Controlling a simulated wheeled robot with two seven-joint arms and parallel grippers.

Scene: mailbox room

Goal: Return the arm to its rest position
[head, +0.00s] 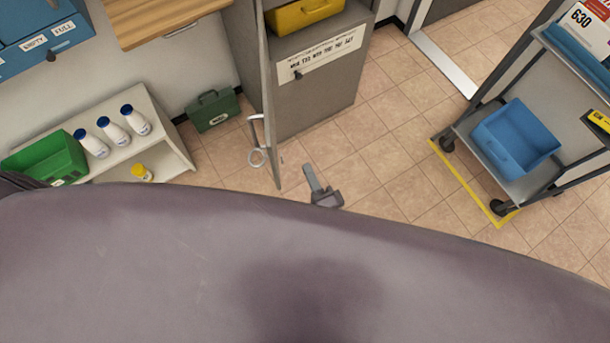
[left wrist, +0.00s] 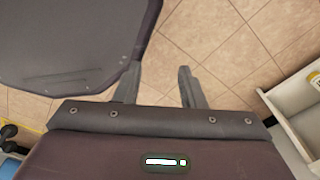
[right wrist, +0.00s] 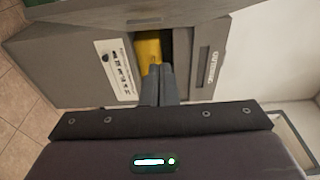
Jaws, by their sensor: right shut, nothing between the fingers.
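My right gripper (head: 315,180) shows past the edge of my own body in the head view, just right of the open cabinet door (head: 268,120). In the right wrist view its two fingers (right wrist: 159,72) are together and empty, pointing toward the grey cabinet with a yellow case inside. I cannot tell whether it touches anything. My left gripper (left wrist: 160,78) shows only in the left wrist view. Its fingers are apart with bare floor tiles between them. The left arm is hidden in the head view.
The grey cabinet (head: 310,105) holds a yellow case (head: 305,16). A low shelf (head: 165,125) with white bottles and a green bin (head: 48,160) stands left, near a green box (head: 213,110). A cart (head: 472,150) with a blue bin (head: 515,138) stands right. Floor between is clear.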

